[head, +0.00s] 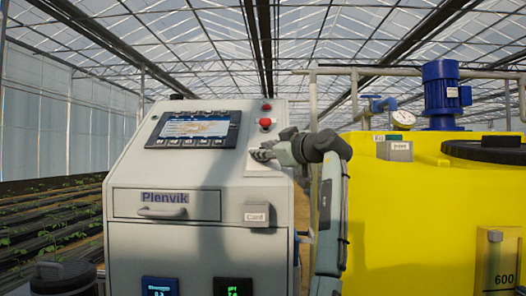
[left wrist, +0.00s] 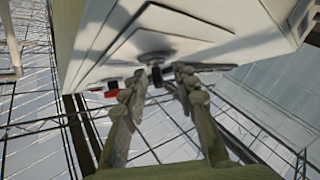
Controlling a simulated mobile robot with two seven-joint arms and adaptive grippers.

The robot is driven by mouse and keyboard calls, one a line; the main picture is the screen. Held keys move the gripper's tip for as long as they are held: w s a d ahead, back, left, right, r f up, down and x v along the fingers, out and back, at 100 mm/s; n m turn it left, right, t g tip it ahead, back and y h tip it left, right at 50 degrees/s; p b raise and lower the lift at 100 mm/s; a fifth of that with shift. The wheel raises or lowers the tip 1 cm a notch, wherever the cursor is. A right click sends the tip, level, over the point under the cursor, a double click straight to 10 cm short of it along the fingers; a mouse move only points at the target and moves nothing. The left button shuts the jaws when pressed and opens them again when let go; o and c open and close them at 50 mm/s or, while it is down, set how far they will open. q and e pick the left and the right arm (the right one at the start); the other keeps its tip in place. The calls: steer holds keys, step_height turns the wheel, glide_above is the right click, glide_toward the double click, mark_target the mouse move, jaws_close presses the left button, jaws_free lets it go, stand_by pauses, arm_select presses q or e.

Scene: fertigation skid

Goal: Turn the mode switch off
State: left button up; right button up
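The grey cabinet (head: 205,240) has a sloped front with a pale plate (head: 262,170) on its right side. My left gripper (head: 262,153) is in front of this plate and hides most of it, so I cannot make out the mode switch in the head view. In the left wrist view, my left gripper (left wrist: 157,82) has its fingers apart. A dark knob, apparently the mode switch (left wrist: 157,75), shows between the fingertips by a round grey base (left wrist: 155,57). I cannot tell its setting or whether a finger touches it. My right gripper is out of view.
A red push button (head: 265,123) and a red lamp (head: 266,107) sit just above my gripper. A display (head: 195,129) is to its left. Below are a drawer (head: 190,203) and a "Card" box (head: 257,214). A yellow tank (head: 420,220) stands to the right.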

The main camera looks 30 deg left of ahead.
arm_select(q)
steer(key=v, duration=1.1)
steer(key=shift+s+d, duration=0.2)
steer(key=shift+d, duration=0.15)
